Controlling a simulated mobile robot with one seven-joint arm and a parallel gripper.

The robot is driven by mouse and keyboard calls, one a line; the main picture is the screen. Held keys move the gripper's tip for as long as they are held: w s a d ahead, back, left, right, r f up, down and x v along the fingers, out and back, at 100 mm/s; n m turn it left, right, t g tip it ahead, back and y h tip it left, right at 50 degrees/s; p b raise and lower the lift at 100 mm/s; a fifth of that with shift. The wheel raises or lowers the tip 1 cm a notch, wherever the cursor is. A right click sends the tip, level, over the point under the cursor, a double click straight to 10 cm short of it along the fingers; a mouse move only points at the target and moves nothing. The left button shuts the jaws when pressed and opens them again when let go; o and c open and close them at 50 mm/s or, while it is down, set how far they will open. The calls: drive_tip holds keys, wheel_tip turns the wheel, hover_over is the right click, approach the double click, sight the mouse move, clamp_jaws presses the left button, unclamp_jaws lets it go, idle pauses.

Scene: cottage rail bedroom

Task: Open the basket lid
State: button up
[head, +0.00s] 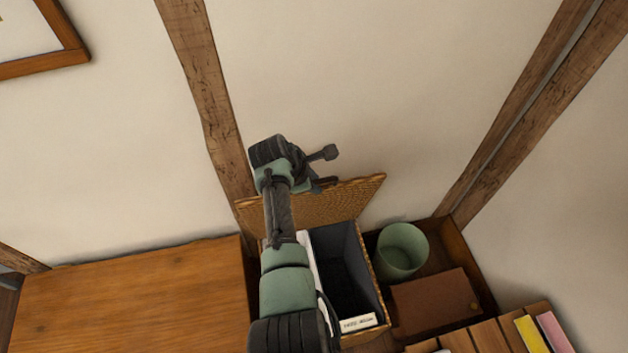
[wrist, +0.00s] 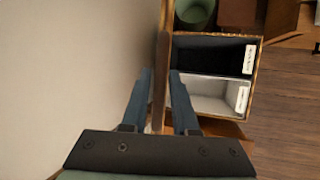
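The woven basket (head: 379,306) stands below the wall with its lid (head: 352,196) raised at the back, near upright. Its inside shows a dark compartment and a white one, each with a white label in the wrist view. In the wrist view the lid (wrist: 162,60) appears edge-on as a thin brown panel between the two fingers of my gripper (wrist: 161,72). The fingers are apart, with a visible gap on both sides of the lid. In the head view my arm hides the left part of the basket, and the fingers are partly hidden at the lid's top edge.
A green bin (head: 402,252) and a brown box (head: 434,301) sit right of the basket in a wooden tray-like space. A wooden top (head: 135,300) lies to the left. Books (head: 541,335) are at lower right. The wall is close behind the lid.

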drive_tip(key=shift+o, duration=1.2)
drive_tip(key=p+v, duration=0.1)
drive_tip(key=v, duration=1.2)
drive_tip(key=shift+a, duration=0.1)
